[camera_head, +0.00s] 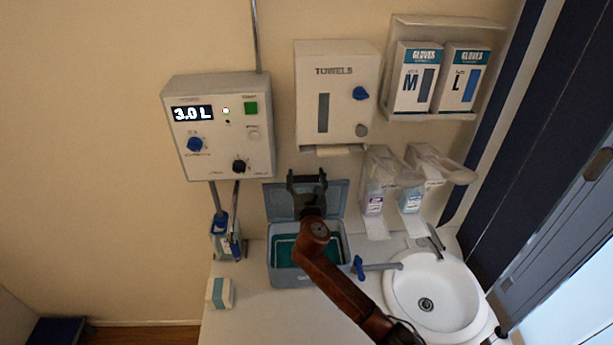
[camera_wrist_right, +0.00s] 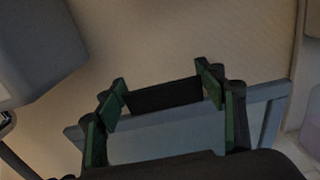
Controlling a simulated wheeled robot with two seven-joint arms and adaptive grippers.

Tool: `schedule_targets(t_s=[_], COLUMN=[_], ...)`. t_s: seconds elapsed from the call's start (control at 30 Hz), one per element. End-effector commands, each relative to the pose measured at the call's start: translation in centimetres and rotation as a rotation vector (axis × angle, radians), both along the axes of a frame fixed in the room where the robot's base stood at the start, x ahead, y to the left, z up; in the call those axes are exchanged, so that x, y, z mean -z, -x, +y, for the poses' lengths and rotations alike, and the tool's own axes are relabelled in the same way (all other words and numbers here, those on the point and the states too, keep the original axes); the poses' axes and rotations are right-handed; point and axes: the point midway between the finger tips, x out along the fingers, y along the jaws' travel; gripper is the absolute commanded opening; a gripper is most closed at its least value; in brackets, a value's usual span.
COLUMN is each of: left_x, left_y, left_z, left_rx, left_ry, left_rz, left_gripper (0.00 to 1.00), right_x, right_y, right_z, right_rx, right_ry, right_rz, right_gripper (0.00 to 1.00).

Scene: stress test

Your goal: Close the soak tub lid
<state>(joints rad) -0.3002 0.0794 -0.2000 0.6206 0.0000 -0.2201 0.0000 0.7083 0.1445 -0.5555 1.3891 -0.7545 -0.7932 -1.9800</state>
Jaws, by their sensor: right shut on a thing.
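The soak tub (camera_head: 291,281) is a grey-blue box on the counter with teal liquid inside. Its lid (camera_head: 278,202) stands open, raised at the back near the wall. My right gripper (camera_head: 307,180) is at the lid's upper edge, its arm crossing in front of the tub and hiding part of it. My left gripper is not in view.
A control box (camera_head: 217,155) reading 3.0 L and a towel dispenser (camera_head: 337,75) hang above. Soap dispensers (camera_head: 375,180) and a sink (camera_head: 440,290) are at the right. A blue-handled tap (camera_head: 359,267) is beside the tub. A small box (camera_head: 220,293) stands left.

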Motion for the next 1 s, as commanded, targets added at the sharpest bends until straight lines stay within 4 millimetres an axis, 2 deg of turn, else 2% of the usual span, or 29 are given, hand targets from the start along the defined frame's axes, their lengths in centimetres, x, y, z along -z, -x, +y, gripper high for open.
schedule_targets(t_s=[0.17, 0.37, 0.8, 1.0], left_x=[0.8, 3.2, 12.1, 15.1], left_y=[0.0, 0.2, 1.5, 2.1], left_z=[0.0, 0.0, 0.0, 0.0], left_rx=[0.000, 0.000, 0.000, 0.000], left_ry=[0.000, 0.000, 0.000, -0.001], left_rz=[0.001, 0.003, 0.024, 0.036], left_gripper=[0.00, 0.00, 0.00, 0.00], right_x=[0.3, 1.1, 3.9, 4.9], right_y=[0.5, 2.3, 8.3, 10.6], right_z=[0.0, 0.0, 0.0, 0.1], right_rx=[0.002, 0.003, 0.002, 0.002], right_ry=[0.000, 0.001, 0.001, 0.002], right_rz=[-0.023, -0.093, -0.352, -0.459], right_gripper=[0.20, 0.20, 0.20, 0.20])
